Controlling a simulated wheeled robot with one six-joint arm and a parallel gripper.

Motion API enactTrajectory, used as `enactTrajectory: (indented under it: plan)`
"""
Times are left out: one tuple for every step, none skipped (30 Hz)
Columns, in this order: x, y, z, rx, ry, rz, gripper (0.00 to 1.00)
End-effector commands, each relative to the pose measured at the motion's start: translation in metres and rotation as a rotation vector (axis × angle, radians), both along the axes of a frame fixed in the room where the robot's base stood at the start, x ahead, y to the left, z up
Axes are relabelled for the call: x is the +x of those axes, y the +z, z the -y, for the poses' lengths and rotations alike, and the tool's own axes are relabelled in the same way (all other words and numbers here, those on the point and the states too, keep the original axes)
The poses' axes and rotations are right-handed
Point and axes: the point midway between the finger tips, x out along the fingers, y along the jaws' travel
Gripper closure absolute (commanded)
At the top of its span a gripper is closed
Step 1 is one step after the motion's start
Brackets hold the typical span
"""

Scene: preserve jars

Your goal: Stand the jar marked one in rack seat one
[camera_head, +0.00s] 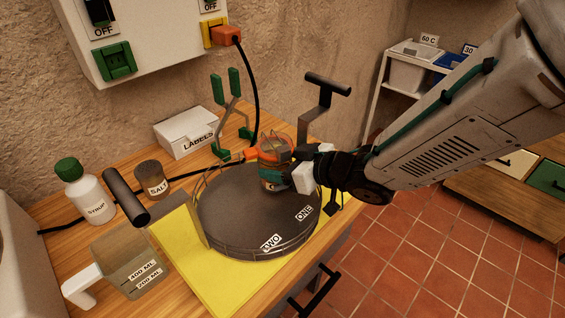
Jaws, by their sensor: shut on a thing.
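The jar is upright, over the back right part of a dark round vessel (240,215). Its number is not readable from here. I cannot tell whether its base touches the vessel's top. The vessel's front bears the label TWO (271,243) and, to its right, the label ONE (304,213). Thin wire (206,180) shows at its back left edge. No separate rack seats can be made out.
Behind are a labels box (187,132) and green-handled tongs (228,100). An orange plug's cable (255,90) hangs behind the jar. A yellow mat (205,285) lies under the vessel.

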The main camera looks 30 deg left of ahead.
Motion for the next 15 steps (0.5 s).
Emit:
enactTrajectory:
  plan:
    - [0.0004,-0.0001,-0.0004,0.003,0.0,0.0,0.93]
    - [0.0005,-0.0001,-0.0004,0.003,0.0,0.001,0.93]
    - [0.0005,0.0001,-0.0005,0.004,0.0,0.002,0.93]
    - [0.0004,0.0003,-0.0005,0.004,0.0,0.002,0.93]
    - [0.0004,0.0003,-0.0005,0.004,0.0,0.002,0.93]
    - [0.0005,0.0004,-0.0005,0.004,0.0,0.002,0.93]
    - [0.0005,0.0004,-0.0005,0.004,0.0,0.002,0.93]
    - [0.0005,0.0001,-0.0005,0.003,0.0,0.001,0.93]
    - [0.0005,-0.0007,-0.0005,0.003,0.0,0.001,0.93]
    - [0.0004,-0.0016,-0.0005,0.003,0.0,0.001,0.93]
    - [0.0004,-0.0025,-0.0005,0.003,0.0,0.001,0.93]
    - [0.0002,-0.0035,0.0,0.0,0.0,0.0,0.24]
    - [0.0002,-0.0034,0.0,0.0,0.0,0.0,0.15]
    - [0.0002,-0.0033,0.0,0.0,0.0,0.0,0.1]
    - [0.0002,-0.0033,0.0,0.0,0.0,0.0,0.1]
